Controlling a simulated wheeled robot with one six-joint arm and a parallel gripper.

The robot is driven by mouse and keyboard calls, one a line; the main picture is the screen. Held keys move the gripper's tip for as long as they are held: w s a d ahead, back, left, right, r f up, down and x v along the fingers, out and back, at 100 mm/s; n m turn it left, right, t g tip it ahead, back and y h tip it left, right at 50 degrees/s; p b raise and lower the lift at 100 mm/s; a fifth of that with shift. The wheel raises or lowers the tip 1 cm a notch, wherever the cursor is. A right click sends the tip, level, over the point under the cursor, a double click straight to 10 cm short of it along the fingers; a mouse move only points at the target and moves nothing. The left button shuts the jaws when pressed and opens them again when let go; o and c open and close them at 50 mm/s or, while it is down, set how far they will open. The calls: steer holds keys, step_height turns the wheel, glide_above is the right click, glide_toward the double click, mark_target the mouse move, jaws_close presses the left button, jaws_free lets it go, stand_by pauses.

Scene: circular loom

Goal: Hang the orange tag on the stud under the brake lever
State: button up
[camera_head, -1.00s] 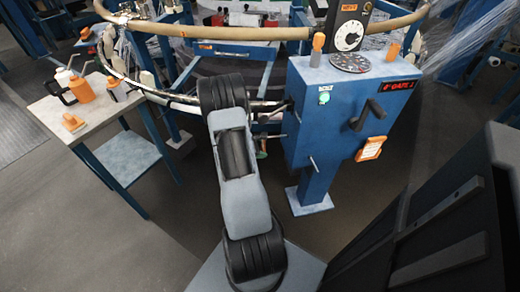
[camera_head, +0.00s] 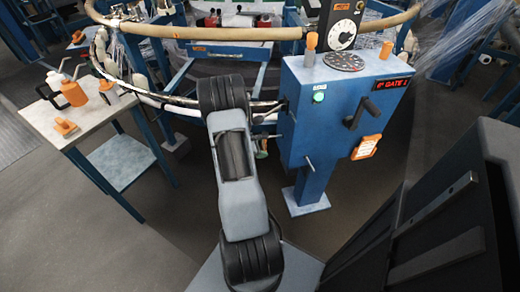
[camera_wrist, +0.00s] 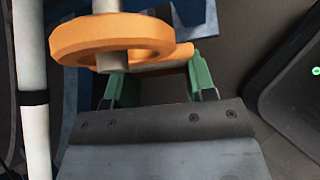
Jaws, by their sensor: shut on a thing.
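My gripper shows its two green fingertips in the wrist view (camera_wrist: 157,78). They are shut on the straight orange shank of the orange tag, whose thick ring (camera_wrist: 70,43) is just beyond them. A pale grey rod (camera_wrist: 112,61) shows above and below the ring and appears to pass through its hole. I cannot tell whether this rod is the stud. In the head view my arm hides the tag; only a bit of green (camera_head: 262,153) shows beside it.
A short rod (camera_head: 310,163) sticks out low on the cabinet. A black crank (camera_head: 361,112) and an orange-framed card (camera_head: 366,147) are on its front. The loom's hoop (camera_head: 240,33) spans behind. A side table (camera_head: 95,125) with bottles stands left.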

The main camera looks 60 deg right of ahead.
steer(key=shift+s+d, duration=0.15)
stand_by(0.3)
steer(key=shift+f+b, duration=0.25)
steer(key=shift+b, duration=0.1)
stand_by(0.3)
steer(key=o, duration=1.1)
steer(key=shift+r, duration=0.1)
steer(key=shift+w+a+f+p+v, duration=0.15)
steer(key=shift+p+v, duration=0.55)
steer(key=shift+v, duration=0.7)
steer(key=shift+w+f+p+v, duration=0.2)
steer(key=shift+p+v, duration=0.45)
steer(key=shift+v, duration=0.75)
steer(key=shift+w+a+f+p+v, duration=0.15)
steer(key=shift+p+v, duration=0.55)
steer(key=shift+v, duration=0.7)
